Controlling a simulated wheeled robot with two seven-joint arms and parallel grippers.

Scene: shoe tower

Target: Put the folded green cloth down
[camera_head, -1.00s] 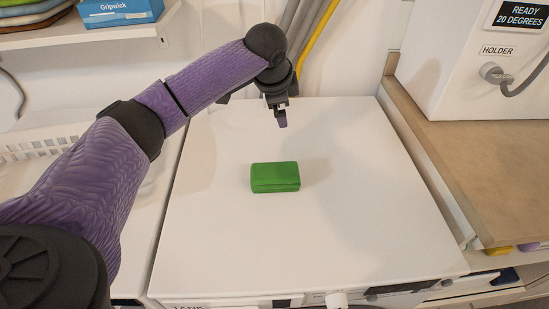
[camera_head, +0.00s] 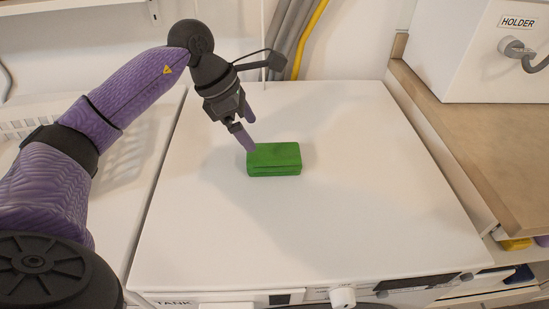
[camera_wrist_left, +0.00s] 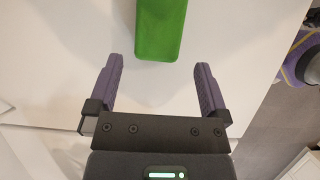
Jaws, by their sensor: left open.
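The folded green cloth (camera_head: 275,160) lies flat on the white top of the machine (camera_head: 330,225), near the middle in the head view. My left gripper (camera_head: 246,133) is just up and left of the cloth, its fingertips close to the cloth's left end. It is open and empty. In the left wrist view the cloth (camera_wrist_left: 160,28) shows at the top, beyond and between the two purple fingers of the left gripper (camera_wrist_left: 159,72), apart from both. My right gripper is not in view.
A wooden counter (camera_head: 470,150) with a white holder box (camera_head: 470,55) stands on the right. A white basket (camera_head: 25,125) is at the left. Grey and yellow pipes (camera_head: 300,35) run up the wall behind. The machine top around the cloth is clear.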

